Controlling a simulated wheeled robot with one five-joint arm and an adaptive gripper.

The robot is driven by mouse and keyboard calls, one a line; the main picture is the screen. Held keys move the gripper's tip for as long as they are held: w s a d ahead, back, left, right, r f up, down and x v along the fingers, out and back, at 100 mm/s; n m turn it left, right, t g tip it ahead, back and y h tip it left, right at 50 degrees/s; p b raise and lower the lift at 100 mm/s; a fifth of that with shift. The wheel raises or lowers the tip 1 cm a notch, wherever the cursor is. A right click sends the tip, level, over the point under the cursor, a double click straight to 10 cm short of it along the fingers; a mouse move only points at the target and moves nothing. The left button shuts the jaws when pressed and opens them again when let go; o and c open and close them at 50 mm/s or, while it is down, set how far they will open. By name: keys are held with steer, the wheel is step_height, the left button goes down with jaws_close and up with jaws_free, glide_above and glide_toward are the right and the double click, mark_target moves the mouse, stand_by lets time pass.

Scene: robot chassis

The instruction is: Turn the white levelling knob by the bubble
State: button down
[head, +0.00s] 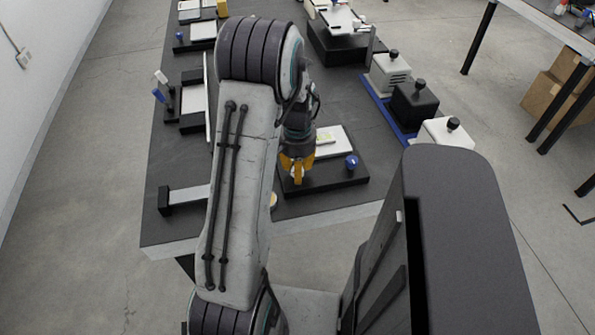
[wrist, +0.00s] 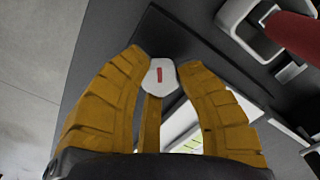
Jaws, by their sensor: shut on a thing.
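The white levelling knob (wrist: 158,84) carries a red mark and sits between the fingertips of my gripper (wrist: 158,70) in the wrist view. My gripper also shows in the head view (head: 297,172), pointing down at the left front part of a dark base. The fingers are shut on the knob and hide its sides. The yellow-green bubble level (wrist: 192,143) is partly visible between the fingers in the wrist view. In the head view the bubble level (head: 324,138) lies on a white plate just behind my gripper.
A blue knob (head: 351,162) stands on the same dark base (head: 333,182), right of my gripper. A flat metal bar with a black end block (head: 165,200) lies at the left front. Several black-knobbed blocks, including a black one (head: 413,102), stand at the right table edge.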

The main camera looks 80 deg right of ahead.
steer(key=m+b, duration=0.1)
steer(key=m, duration=0.5)
steer(key=shift+f+m, duration=0.1)
steer(key=shift+m, duration=0.3)
stand_by(0.4)
steer(key=c, duration=0.8)
jaws_free()
step_height(320, 180, up, 12)
steer(key=shift+r, duration=0.1)
stand_by(0.7)
